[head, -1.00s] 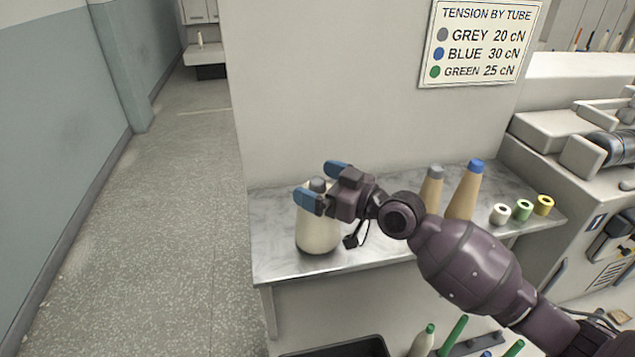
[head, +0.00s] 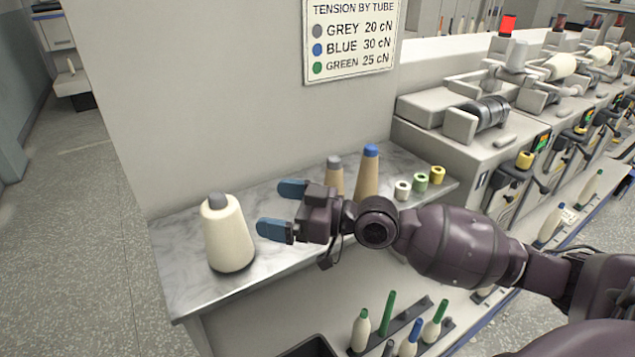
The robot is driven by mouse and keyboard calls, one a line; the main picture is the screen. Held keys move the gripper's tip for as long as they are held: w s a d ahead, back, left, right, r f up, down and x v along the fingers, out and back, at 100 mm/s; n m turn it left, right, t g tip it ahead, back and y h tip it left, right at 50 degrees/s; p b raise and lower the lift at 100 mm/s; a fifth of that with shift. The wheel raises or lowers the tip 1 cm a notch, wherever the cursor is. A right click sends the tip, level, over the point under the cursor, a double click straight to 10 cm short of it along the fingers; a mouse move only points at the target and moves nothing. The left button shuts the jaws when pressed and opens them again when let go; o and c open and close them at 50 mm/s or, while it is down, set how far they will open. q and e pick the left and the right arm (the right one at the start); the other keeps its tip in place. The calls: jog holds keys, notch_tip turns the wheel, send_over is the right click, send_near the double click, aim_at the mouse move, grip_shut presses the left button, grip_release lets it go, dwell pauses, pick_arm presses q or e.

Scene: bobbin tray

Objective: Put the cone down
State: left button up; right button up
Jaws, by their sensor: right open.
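A cream cone (head: 229,235) with a grey tube tip stands upright on the left part of the marble-look shelf (head: 182,287). My right gripper (head: 282,209) is open and empty, just to the right of the cone, with its blue fingertips pointing left and clear of it. Two tan cones stand behind my gripper, one with a grey tip (head: 334,163) and one with a blue tip (head: 368,173). The grey-tipped one is partly hidden by my gripper. My left gripper is out of view.
Small white (head: 402,190), green (head: 420,182) and yellow (head: 437,175) rolls sit at the shelf's right end. A tension sign (head: 351,38) hangs on the wall above. Winding machines (head: 485,120) stand at right. Bobbins on pegs (head: 361,330) are below the shelf.

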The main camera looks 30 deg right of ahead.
jog(key=shift+f, duration=0.1)
jog(key=s+d+f+m+t+h, duration=0.1)
jog(key=s+f+m+h, duration=0.2)
jog(key=f, duration=0.6)
jog(key=s+d+f+m+h, duration=0.1)
jog(key=s+d+f+h, duration=0.15)
jog(key=s+f, duration=0.4)
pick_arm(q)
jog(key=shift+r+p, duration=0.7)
pick_arm(e)
jog(key=s+d+f+m+g+h, duration=0.2)
jog(key=s+f+h, duration=0.5)
jog(key=s+f, duration=0.6)
jog(key=shift+d+f+m+g, duration=0.25)
jog(key=shift+d+m+g, duration=0.15)
jog(key=shift+d+m, duration=0.4)
jog(key=shift+s+a, duration=0.1)
jog(key=shift+a, duration=0.05)
